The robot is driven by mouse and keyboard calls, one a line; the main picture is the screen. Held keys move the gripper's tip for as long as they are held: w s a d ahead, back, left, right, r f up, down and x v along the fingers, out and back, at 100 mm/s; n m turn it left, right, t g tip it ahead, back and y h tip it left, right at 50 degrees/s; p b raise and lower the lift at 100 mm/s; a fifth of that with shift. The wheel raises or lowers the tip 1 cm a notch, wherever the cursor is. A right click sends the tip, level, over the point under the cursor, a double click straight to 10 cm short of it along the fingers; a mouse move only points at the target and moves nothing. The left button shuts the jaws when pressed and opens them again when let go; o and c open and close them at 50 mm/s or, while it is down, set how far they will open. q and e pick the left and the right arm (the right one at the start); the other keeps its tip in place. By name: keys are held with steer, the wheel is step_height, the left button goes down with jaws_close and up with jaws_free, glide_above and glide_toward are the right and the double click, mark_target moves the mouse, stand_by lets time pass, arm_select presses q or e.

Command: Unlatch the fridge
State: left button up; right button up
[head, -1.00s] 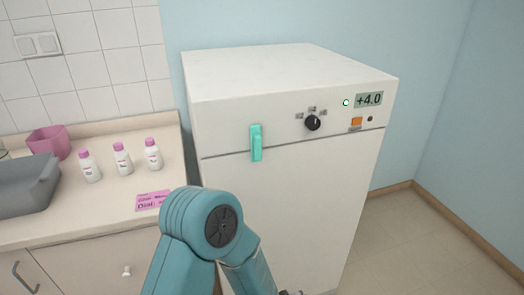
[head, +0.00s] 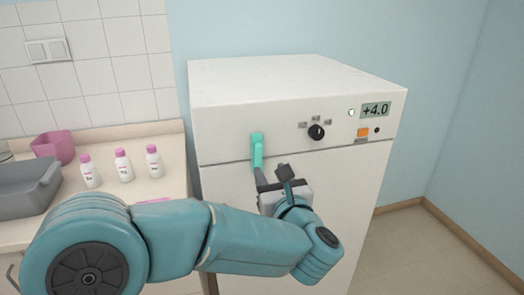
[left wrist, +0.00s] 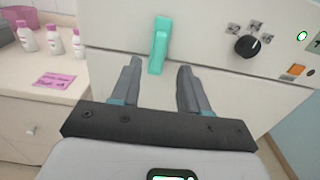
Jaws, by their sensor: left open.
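The white fridge (head: 230,220) stands against the blue wall, with a seam between its top panel and its door. A turquoise latch (head: 257,148) sits upright across that seam at the left of the front. In the left wrist view the latch (left wrist: 160,45) shows just beyond and between the tips of my left gripper (left wrist: 157,70). My left gripper (head: 272,176) is open and empty, just below the latch in the head view. Whether a finger touches the latch I cannot tell. My right gripper is not in view.
The fridge panel bears a black knob (head: 316,132), an orange button (head: 363,132) and a +4.0 display (head: 375,110). At left, a counter (head: 110,195) holds several white bottles, a pink container (head: 54,147) and a grey tub (head: 28,188). Floor at right is clear.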

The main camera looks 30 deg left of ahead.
mark_target(260, 153)
arm_select(q)
steer(key=p+x, duration=0.2)
steer(key=x, duration=0.6)
steer(key=shift+w+a, duration=0.25)
steer(key=shift+a, duration=0.05)
jaws_close()
